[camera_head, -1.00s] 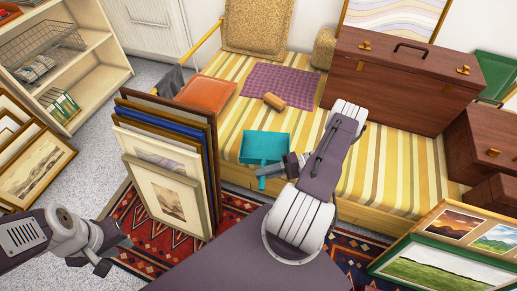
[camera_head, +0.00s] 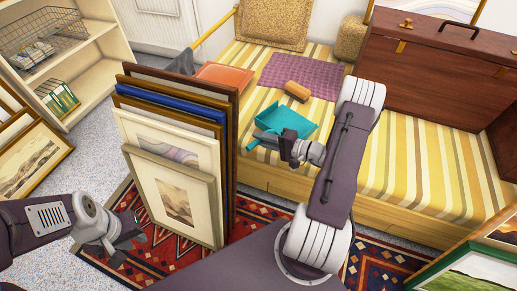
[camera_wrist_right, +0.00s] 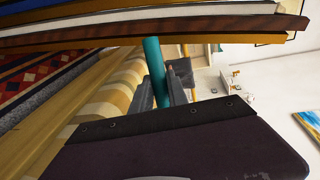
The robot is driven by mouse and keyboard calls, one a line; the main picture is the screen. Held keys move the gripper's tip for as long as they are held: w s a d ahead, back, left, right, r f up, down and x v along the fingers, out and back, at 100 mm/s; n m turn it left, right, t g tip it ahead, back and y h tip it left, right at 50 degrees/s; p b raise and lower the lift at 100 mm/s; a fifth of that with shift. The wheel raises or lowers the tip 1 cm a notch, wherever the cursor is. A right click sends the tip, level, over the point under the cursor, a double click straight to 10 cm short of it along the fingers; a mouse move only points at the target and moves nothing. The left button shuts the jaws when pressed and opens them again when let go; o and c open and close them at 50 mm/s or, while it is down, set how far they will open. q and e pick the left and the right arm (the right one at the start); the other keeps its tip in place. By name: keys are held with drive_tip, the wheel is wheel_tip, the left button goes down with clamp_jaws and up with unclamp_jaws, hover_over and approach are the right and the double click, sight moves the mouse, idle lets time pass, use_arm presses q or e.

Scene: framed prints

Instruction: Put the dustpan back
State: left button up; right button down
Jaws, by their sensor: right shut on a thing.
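The teal dustpan (camera_head: 286,118) is at the front part of the striped bench, close to the stacked frames. I cannot tell if it touches the cushion. My right gripper (camera_head: 270,143) is shut on its handle, which shows as a teal rod between the two fingers in the right wrist view (camera_wrist_right: 154,72). The gripper hides part of the handle in the head view. My left gripper (camera_head: 125,240) is open and empty at the lower left, in front of the frames and above the patterned rug.
Several framed prints (camera_head: 178,200) stand upright left of the dustpan. On the bench (camera_head: 400,180) lie a tan brush-like block (camera_head: 296,91), a purple mat (camera_head: 300,72) and an orange cushion (camera_head: 224,75). A brown case (camera_head: 430,75) stands right. A shelf (camera_head: 105,70) is back left.

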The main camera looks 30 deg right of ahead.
drive_tip(key=f+b, duration=0.1)
drive_tip(key=f, duration=0.1)
drive_tip(key=w+a+f+b, duration=0.1)
drive_tip(key=f, duration=0.1)
drive_tip(key=w+f+b, duration=0.1)
drive_tip(key=shift+w+a+f, duration=0.15)
drive_tip(key=shift+f, duration=0.25)
drive_tip(key=c, duration=1.3)
unclamp_jaws()
